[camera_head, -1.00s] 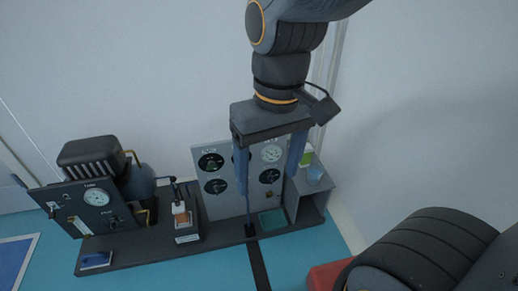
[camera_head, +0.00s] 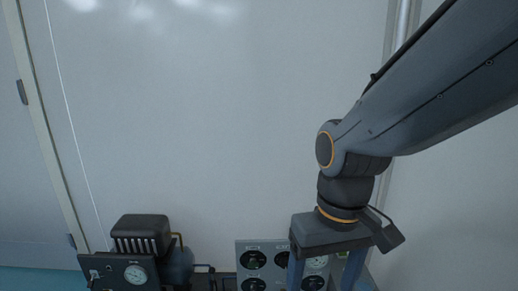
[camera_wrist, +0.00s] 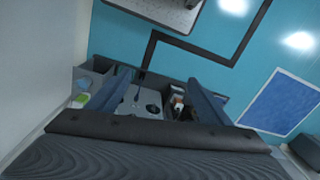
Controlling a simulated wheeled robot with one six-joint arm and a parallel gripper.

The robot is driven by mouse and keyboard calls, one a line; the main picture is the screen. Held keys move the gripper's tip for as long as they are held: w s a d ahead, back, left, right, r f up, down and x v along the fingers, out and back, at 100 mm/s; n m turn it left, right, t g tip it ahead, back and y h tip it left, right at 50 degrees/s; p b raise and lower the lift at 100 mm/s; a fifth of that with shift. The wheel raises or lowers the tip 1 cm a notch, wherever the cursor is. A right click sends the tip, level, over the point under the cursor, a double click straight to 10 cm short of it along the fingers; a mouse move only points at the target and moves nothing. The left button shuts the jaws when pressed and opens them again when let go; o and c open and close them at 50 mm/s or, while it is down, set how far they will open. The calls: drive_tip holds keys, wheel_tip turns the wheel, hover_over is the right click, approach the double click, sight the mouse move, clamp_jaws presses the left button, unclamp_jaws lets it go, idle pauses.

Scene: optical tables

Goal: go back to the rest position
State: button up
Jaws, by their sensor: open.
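My gripper (camera_head: 323,272) hangs downward at the lower right of the head view. Its two blue fingers are spread apart, and their tips are cut off by the bottom edge. It is in front of a grey gauge panel (camera_head: 255,246) and partly covers it. In the wrist view, my gripper (camera_wrist: 158,78) shows two blue fingers wide apart with nothing held between them. The panel with its dark dials lies beyond them, with the bench apparatus. My arm reaches in from the upper right of the head view.
A dark apparatus with a gauge (camera_head: 135,273) stands at the lower left, before a pale wall (camera_head: 220,110). The wrist view shows a blue floor (camera_wrist: 210,60) with a black line, a blue mat (camera_wrist: 283,102) and a grey tabletop corner (camera_wrist: 165,10).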

drive_tip(key=d+r+m+p, duration=0.2)
drive_tip(key=d+r+p, duration=0.6)
drive_tip(key=p, duration=0.7)
drive_tip(key=shift+s+d+r+m+h+p, duration=0.2)
drive_tip(key=shift+d+r+m+h+p, duration=0.15)
drive_tip(key=shift+r, duration=0.2)
drive_tip(key=shift+a, duration=0.1)
